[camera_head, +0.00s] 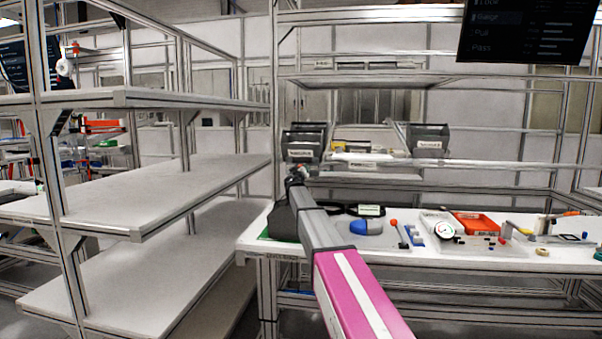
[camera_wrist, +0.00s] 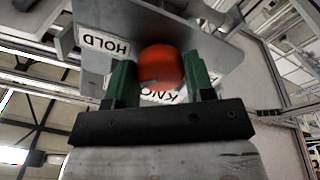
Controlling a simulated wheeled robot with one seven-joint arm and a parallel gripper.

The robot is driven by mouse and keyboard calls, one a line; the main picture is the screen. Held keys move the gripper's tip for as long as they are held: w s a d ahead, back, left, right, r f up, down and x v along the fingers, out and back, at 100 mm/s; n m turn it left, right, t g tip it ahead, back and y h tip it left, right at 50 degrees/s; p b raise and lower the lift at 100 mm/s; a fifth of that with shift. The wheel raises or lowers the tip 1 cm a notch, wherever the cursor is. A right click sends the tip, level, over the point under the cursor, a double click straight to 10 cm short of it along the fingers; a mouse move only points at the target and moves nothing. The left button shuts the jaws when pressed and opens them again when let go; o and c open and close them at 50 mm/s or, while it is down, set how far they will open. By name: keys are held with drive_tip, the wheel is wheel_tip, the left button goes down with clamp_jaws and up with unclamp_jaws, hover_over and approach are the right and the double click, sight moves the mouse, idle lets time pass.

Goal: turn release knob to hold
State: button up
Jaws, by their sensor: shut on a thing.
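The red release knob (camera_wrist: 158,62) shows in the wrist view on a grey panel (camera_wrist: 205,40). My gripper (camera_wrist: 160,76) has its two green fingers on either side of the knob and is shut on it. A white HOLD label (camera_wrist: 103,41) is on the panel to the left of the knob. Another white label, partly reading KNO, lies just below the knob and is partly hidden by it and the fingers. The knob's exact turn angle cannot be told. In the head view my arm reaches away to the back left of the workbench, and the knob is too small to make out.
Grey bins (camera_head: 428,139) stand on a shelf behind. Mostly empty shelving (camera_head: 150,195) stands at the left.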

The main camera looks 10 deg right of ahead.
drive_tip(key=o, duration=0.9)
drive_tip(key=shift+s+a, duration=0.1)
drive_tip(key=shift+s, duration=0.05)
drive_tip(key=v, duration=1)
drive_tip(key=shift+s+a, duration=0.1)
drive_tip(key=shift+s, duration=0.15)
